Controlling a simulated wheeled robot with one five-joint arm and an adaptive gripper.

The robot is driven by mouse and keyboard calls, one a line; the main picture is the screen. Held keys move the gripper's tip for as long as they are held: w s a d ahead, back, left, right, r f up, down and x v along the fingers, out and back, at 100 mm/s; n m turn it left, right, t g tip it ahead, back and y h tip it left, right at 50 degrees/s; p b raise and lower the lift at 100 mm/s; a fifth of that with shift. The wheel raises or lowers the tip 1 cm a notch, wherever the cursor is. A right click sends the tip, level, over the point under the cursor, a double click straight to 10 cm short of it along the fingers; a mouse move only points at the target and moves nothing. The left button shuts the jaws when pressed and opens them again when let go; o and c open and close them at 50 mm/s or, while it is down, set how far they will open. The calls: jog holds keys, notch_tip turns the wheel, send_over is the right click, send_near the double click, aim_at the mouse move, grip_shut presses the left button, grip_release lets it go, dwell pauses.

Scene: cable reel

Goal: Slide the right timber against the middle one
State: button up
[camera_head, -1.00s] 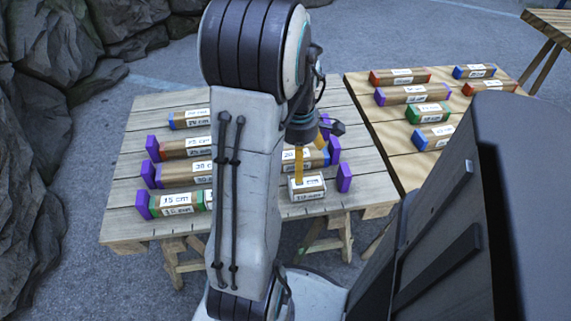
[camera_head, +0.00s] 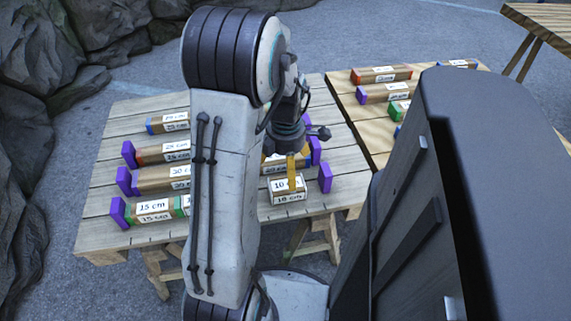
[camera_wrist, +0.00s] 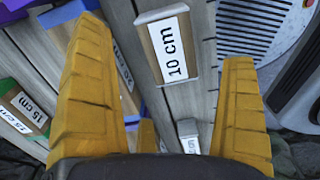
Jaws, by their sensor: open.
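The right timber, a short light-wood block labelled 10 cm (camera_head: 287,196), lies in the front row of the near table. My gripper (camera_head: 291,181) is above it, pointing down, with its yellow fingers open. In the wrist view the 10 cm block (camera_wrist: 163,50) shows between the fingers, and I cannot tell that either touches it. A small pale block (camera_wrist: 188,130) lies in line with it across a gap, probably the middle timber. My arm hides that spot in the head view. The left timber, labelled 15 cm with green ends (camera_head: 153,212), touches or nearly touches a purple stop (camera_head: 118,212).
Another purple stop (camera_head: 325,178) stands right of the 10 cm block. Several longer labelled timbers, such as a blue-ended one (camera_head: 168,123), lie in rows behind on the near table (camera_head: 105,238). A second table (camera_head: 345,100) at right holds more timbers. Rocks stand at left.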

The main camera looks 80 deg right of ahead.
aim_at(285, 180)
jog(key=shift+f+b, duration=0.95)
jog(key=shift+f, duration=2.45)
jog(key=shift+c, duration=0.3)
jog(key=c, duration=1.1)
